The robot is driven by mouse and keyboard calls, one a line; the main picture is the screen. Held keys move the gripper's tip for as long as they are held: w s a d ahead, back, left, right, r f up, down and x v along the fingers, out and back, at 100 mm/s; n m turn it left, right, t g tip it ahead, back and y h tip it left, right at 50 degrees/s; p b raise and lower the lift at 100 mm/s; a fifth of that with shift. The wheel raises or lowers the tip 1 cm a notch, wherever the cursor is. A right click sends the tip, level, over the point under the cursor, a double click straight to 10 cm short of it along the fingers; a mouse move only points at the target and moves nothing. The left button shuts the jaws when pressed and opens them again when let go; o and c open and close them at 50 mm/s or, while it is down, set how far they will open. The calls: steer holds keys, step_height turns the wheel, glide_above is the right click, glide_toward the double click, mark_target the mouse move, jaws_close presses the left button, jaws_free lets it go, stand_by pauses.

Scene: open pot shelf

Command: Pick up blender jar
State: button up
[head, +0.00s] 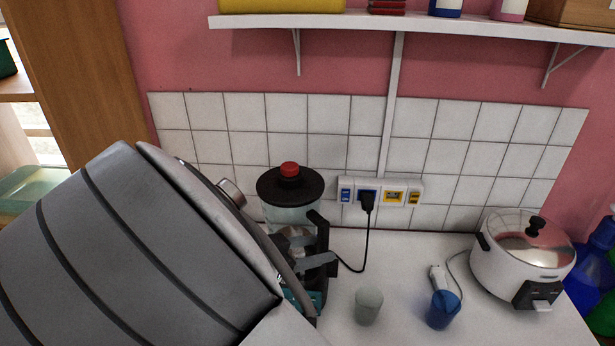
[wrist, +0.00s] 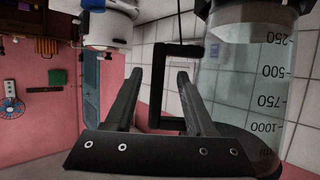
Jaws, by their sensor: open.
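The blender jar (head: 284,214) is clear, with a black lid and red knob, and stands on its base on the counter. My arm hides much of its lower part in the head view. In the wrist view the jar (wrist: 245,85) fills the right side, with measuring marks, and appears upside down. Its black handle (wrist: 156,90) shows between and beyond the fingertips of my gripper (wrist: 160,73). My gripper is open beside the jar, and its fingers (head: 320,262) are near the handle in the head view. I cannot tell whether they touch it.
A rice cooker (head: 515,262) is further right. A black plug (head: 367,200) and its cord hang behind. A shelf (head: 400,22) runs above. Some counter between the cups and wall is clear.

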steer(key=p+x, duration=0.1)
steer(key=x, duration=0.4)
steer(key=shift+d, duration=0.25)
jaws_close()
steer(key=shift+r, duration=0.1)
stand_by(1.1)
